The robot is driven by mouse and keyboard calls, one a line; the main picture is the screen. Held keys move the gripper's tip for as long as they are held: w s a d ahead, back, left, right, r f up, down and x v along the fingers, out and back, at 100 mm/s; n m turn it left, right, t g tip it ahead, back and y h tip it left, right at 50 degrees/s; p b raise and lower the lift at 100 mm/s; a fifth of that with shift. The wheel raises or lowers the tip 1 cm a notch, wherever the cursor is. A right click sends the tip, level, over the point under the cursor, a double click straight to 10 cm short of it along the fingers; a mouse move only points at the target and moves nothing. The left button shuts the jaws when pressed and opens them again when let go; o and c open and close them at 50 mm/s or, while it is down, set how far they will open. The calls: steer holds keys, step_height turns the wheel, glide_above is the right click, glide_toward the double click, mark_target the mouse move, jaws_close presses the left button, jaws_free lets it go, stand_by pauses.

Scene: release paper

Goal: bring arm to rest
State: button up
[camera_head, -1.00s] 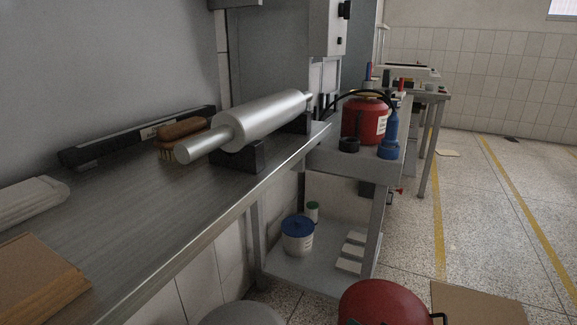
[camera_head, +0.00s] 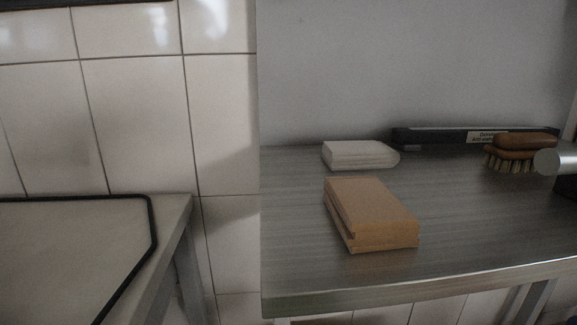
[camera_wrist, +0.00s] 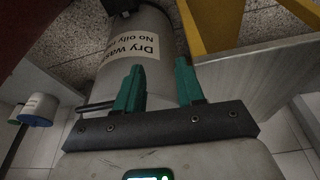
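My gripper (camera_wrist: 160,88) shows in the wrist view as two green fingers standing apart on a dark bar. The gap between the fingers is empty, and a grey bin (camera_wrist: 140,52) labelled "Dry waste" lies beyond them. I cannot tell its exact distance from the fingertips. My arm and gripper do not show in the head view.
A brush (camera_head: 518,150), a dark bar (camera_head: 440,137) and a metal roller end (camera_head: 560,162) are at the bench's right. Another table (camera_head: 75,250) stands left, across a gap. In the wrist view, a yellow part (camera_wrist: 212,25) and a blue-lidded container (camera_wrist: 35,120) are nearby.

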steer(key=s+f+g+b, duration=0.2)
steer(key=s+f+b, duration=0.35)
steer(key=f, duration=0.25)
step_height(320, 180, up, 34)
steer(key=p, duration=3.5)
steer(key=shift+d+r, duration=0.15)
steer(key=shift+d, duration=0.2)
